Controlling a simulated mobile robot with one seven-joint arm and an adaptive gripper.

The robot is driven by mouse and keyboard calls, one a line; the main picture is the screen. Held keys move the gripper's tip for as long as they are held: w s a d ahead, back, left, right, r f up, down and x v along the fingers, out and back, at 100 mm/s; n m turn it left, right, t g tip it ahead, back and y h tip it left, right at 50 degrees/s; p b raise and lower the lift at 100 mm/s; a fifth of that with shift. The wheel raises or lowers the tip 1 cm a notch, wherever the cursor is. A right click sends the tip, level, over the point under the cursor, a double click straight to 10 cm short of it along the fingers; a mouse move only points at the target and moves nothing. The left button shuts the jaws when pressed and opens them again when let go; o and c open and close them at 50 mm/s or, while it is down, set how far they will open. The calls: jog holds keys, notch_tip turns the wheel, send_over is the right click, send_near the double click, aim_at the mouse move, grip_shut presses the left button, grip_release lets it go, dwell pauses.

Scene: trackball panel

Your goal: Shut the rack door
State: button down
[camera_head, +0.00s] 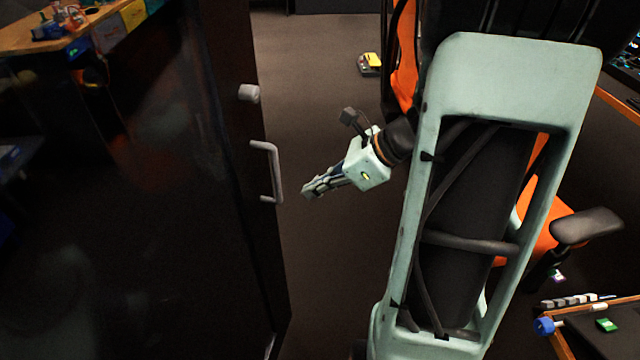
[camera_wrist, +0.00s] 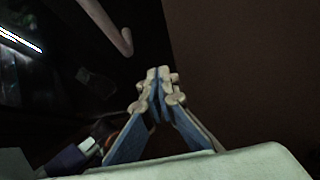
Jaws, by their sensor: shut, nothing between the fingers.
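The rack door (camera_head: 150,200) is a tall dark, glossy panel on the left of the head view, seen at a steep angle. Its edge carries a pale bar handle (camera_head: 268,172) and a light knob (camera_head: 249,93) above it. My gripper (camera_head: 308,193) is shut and empty, just right of the handle and apart from it in the picture. In the wrist view the closed fingertips (camera_wrist: 158,78) point at the dark door edge, and the handle (camera_wrist: 108,27) shows at upper left. Whether the door is latched or how far it stands open cannot be told.
A wooden table (camera_head: 95,30) with small objects stands at upper left, partly behind the door. Orange chair parts (camera_head: 545,220) show behind my arm. A small yellow-topped item (camera_head: 371,60) lies on the floor. A desk corner (camera_head: 590,320) is at lower right. Floor between door and arm is clear.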

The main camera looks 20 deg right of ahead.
aim_at(281, 193)
jog(key=shift+w+a+f+b, duration=0.3)
jog(key=shift+w+a+f, duration=0.3)
jog(key=shift+w+a, duration=0.3)
jog(key=shift+w+a+f+b, duration=0.35)
jog(key=shift+w+a+f, duration=0.3)
jog(key=shift+a, duration=0.4)
jog(key=shift+w+a+f+b, duration=0.3)
jog(key=shift+w+a+f, duration=0.25)
jog(key=shift+w+a, duration=0.35)
jog(key=shift+s+a, duration=0.1)
jog(key=shift+a, duration=0.05)
